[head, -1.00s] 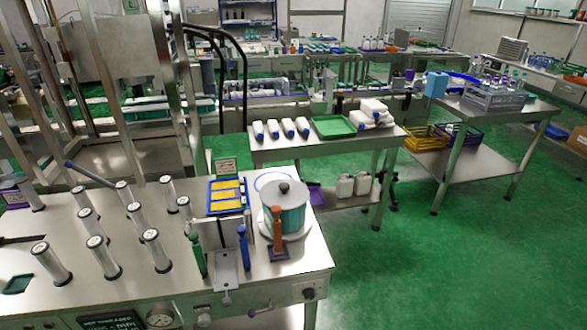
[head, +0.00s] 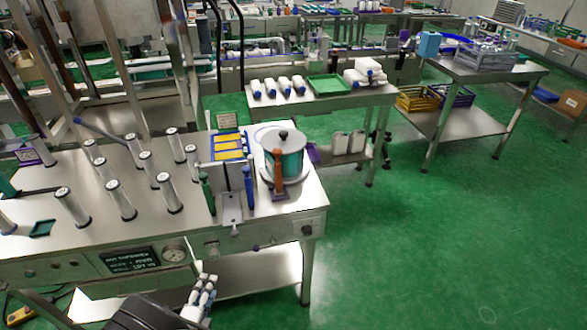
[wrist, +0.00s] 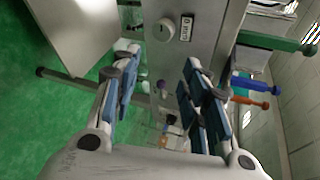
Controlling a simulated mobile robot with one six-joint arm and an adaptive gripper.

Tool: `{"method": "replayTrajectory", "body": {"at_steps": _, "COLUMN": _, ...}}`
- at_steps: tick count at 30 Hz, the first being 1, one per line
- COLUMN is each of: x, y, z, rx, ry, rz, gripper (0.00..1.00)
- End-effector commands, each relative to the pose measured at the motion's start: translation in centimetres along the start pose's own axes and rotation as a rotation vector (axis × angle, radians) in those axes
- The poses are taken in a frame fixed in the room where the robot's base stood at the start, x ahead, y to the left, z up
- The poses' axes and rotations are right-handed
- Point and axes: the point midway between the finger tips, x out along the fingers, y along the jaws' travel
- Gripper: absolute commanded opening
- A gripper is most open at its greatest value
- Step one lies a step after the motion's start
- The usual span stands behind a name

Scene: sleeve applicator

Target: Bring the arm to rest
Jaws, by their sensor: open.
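My gripper (head: 203,290) shows at the bottom of the head view, in front of the front edge of the steel workbench (head: 260,222). In the wrist view my gripper (wrist: 157,90) has its two fingers with blue pads spread apart. Nothing is between them. Beyond the fingers the wrist view shows the bench's front panel with a round knob (wrist: 166,29). Green, blue and orange handles (wrist: 252,102) stick out at the right there.
On the bench stand several metal cylinders (head: 120,200), a tray with yellow pieces (head: 228,147), a teal pot (head: 283,155) and upright handles. A second table (head: 330,106) stands behind. Green floor (head: 440,240) is clear at the right.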

Motion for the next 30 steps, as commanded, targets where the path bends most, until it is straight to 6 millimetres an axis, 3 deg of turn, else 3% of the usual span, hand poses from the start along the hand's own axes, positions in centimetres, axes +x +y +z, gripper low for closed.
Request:
{"method": "replayTrajectory", "body": {"at_steps": 1, "x": 1.1, "y": -2.8, "z": 1.3, "rx": -0.003, "ry": -0.013, "rz": 0.044, "gripper": 0.41}}
{"method": "replayTrajectory", "body": {"at_steps": 7, "x": 3.8, "y": -12.6, "z": 3.9, "rx": -0.129, "ry": -0.143, "rz": 0.226, "gripper": 0.41}}
{"method": "replayTrajectory", "body": {"at_steps": 11, "x": 3.9, "y": -19.5, "z": 3.5, "rx": -0.242, "ry": -0.249, "rz": 0.300, "gripper": 0.41}}
{"method": "replayTrajectory", "body": {"at_steps": 14, "x": 3.2, "y": -24.6, "z": 1.9, "rx": -0.349, "ry": -0.333, "rz": 0.334, "gripper": 0.41}}
{"method": "replayTrajectory", "body": {"at_steps": 17, "x": 1.6, "y": -29.2, "z": -0.5, "rx": -0.471, "ry": -0.412, "rz": 0.354, "gripper": 0.41}}
{"method": "replayTrajectory", "body": {"at_steps": 21, "x": -1.7, "y": -34.4, "z": -5.3, "rx": -0.666, "ry": -0.505, "rz": 0.370, "gripper": 0.41}}
{"method": "replayTrajectory", "body": {"at_steps": 25, "x": -5.8, "y": -37.7, "z": -10.8, "rx": -0.867, "ry": -0.570, "rz": 0.384, "gripper": 0.41}}
{"method": "replayTrajectory", "body": {"at_steps": 30, "x": -12.3, "y": -39.4, "z": -19.0, "rx": -1.143, "ry": -0.619, "rz": 0.428, "gripper": 0.41}}
